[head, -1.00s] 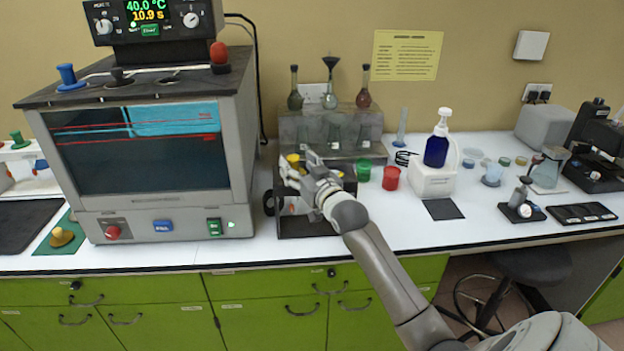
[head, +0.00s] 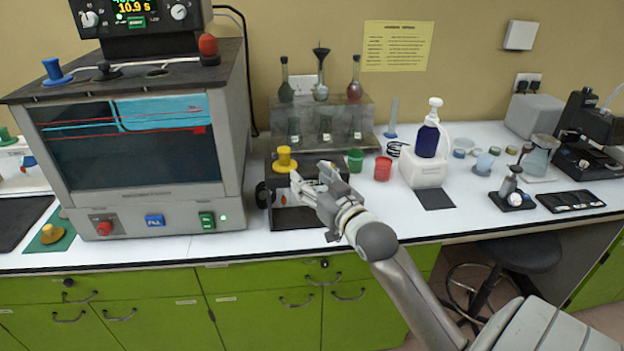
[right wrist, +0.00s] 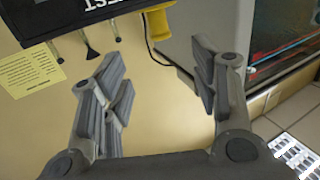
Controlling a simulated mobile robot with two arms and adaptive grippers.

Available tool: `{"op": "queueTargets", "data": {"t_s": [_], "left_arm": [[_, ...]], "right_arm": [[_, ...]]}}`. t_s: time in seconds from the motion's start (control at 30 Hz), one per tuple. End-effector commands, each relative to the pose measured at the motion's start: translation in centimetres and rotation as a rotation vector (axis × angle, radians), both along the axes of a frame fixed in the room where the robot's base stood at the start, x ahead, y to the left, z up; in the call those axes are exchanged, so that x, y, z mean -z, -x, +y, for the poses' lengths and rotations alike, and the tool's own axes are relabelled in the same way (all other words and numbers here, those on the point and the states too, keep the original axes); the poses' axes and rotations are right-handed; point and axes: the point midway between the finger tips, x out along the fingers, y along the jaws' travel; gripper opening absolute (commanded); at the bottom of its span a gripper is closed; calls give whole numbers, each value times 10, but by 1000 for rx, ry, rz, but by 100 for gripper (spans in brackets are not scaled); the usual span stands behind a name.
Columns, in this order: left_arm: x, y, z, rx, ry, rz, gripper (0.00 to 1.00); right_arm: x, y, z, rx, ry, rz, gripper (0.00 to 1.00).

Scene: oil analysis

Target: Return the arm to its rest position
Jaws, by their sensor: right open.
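My right gripper (head: 312,176) is open and empty. Its arm reaches in from the lower right in the head view, and the fingers are in front of part of a small black box (head: 290,216) on the white bench. A yellow knob-shaped piece (head: 284,160) stands at the top of this box, left of the fingers and clear of them. In the right wrist view the two gripper fingers (right wrist: 160,72) are spread wide with nothing between them. My left gripper is not in view.
A large grey heated bath (head: 225,165) stands on the left. A glassware rack (head: 345,135), a green cup (head: 355,160), a red cup (head: 383,168) and a white dispenser stand (head: 424,172) are behind and right of the gripper. The bench front edge is below it.

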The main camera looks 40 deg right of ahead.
Motion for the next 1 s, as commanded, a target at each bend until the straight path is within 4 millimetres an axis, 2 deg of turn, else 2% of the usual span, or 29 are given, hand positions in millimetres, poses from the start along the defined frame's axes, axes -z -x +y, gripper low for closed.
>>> {"op": "queueTargets", "data": {"t_s": [0.27,0.37,0.47,0.53,0.63,0.7,0.8,0.9,1.0], "left_arm": [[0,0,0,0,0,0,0],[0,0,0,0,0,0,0],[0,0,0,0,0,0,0],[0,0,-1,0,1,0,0],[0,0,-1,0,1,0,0],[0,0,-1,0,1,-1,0],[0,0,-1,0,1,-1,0],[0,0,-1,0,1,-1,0],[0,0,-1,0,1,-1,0]], "right_arm": [[0,0,0,0,0,0,55],[9,2,5,-5,0,26,55],[39,11,23,-20,1,123,55],[73,25,44,-38,2,240,55],[128,60,80,-71,10,445,55],[163,92,105,-98,17,595,55],[199,139,135,-135,26,780,55],[221,182,158,-168,32,933,55],[235,221,177,-196,35,1060,55]]}}
